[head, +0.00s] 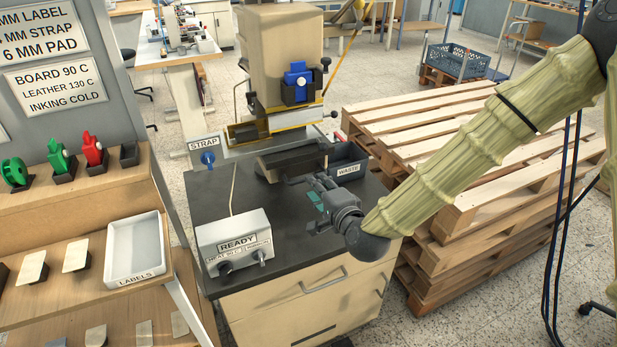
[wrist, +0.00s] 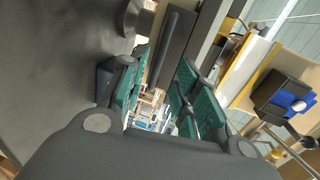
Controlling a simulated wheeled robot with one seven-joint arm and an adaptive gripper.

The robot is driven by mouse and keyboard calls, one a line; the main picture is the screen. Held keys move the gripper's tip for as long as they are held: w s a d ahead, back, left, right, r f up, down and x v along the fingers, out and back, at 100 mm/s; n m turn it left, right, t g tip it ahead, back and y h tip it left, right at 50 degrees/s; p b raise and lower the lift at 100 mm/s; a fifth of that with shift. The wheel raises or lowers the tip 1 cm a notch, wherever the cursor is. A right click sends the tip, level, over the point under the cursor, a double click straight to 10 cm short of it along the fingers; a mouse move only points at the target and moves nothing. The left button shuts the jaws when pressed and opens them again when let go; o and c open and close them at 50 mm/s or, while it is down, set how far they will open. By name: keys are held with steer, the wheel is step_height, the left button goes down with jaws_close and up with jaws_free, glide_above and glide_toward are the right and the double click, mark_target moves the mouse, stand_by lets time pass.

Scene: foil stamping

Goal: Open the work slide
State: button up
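The stamping press (head: 283,50) stands on the dark bench top, with a blue block (head: 297,82) on its head. Its dark work slide (head: 290,157) sits low at the front of the press, partly hidden behind my gripper. My gripper (head: 318,184) is just in front of the slide, above the bench top. In the wrist view my gripper (wrist: 163,66) has its teal pads apart, with an empty gap between them. A dark bar (wrist: 174,45) lies just beyond the fingertips; I cannot tell whether they touch it.
The WASTE bin (head: 346,160) is close to the right of my gripper. The READY control box (head: 235,240) stands at the bench's front left. Stacked wooden pallets (head: 450,125) fill the right side. A shelf with a LABELS tray (head: 135,248) is on the left.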

steer(key=p+x, duration=0.1)
steer(key=x, duration=0.5)
steer(key=shift+w+a, duration=0.1)
steer(key=shift+w, duration=0.1)
jaws_close()
